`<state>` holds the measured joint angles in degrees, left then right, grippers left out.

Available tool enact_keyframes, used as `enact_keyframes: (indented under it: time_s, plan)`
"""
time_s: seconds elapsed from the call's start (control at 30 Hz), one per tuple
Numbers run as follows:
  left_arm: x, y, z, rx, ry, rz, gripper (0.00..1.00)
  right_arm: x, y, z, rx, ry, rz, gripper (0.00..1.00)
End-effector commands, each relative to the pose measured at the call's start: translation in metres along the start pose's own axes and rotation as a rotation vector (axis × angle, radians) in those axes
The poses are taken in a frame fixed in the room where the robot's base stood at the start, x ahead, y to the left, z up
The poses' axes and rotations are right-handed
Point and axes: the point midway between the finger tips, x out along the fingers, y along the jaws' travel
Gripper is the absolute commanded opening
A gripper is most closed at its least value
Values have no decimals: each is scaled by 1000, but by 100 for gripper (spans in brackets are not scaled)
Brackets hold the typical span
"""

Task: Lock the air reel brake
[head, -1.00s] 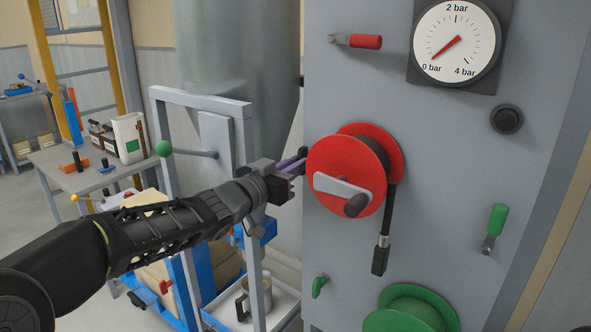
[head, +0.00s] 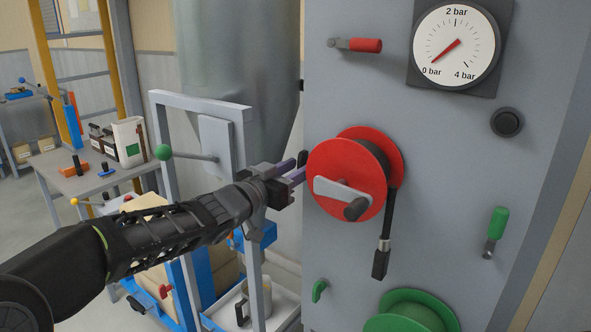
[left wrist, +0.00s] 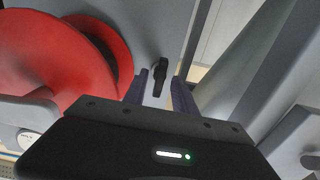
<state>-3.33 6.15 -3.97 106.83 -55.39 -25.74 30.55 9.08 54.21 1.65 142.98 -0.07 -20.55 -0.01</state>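A red reel (head: 345,172) with a grey crank and a dark hanging hose end (head: 381,258) is on the grey panel. A small black lever (head: 303,158) sits just left of the reel, partly hidden by my gripper. In the left wrist view the lever (left wrist: 160,76) shows between the two purple fingertips, with a gap to each. My left gripper (head: 296,169) is open beside the reel's left edge; it also shows in the left wrist view (left wrist: 160,92). My right gripper is not in view.
The panel also carries a pressure gauge (head: 456,44) near 0 bar, a red-handled lever (head: 364,45), a black knob (head: 507,122), a green handle (head: 497,222), a small green lever (head: 319,290) and a green reel (head: 410,315). A grey frame (head: 200,99) stands behind my left arm.

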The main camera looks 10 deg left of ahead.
Motion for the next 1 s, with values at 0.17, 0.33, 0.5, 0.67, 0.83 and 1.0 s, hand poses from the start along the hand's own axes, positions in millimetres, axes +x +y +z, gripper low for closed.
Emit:
enact_keyframes:
  time_s: [0.17, 0.33, 0.5, 0.67, 0.83, 1.0]
  plan:
    - [-3, 0, 0, -1, 0, 0, 33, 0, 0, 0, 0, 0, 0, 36]
    - [-21, -1, -1, -1, 1, -2, 33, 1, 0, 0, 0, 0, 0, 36]
    - [-50, -1, -1, 0, 1, -2, 33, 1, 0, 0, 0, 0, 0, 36]
    - [-71, 0, 0, 0, 0, -1, 33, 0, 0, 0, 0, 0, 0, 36]
    - [-78, 0, 0, 0, 0, 0, 33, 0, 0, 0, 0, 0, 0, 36]
    - [-78, 0, 0, 0, 0, 0, 33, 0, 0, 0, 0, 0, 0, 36]
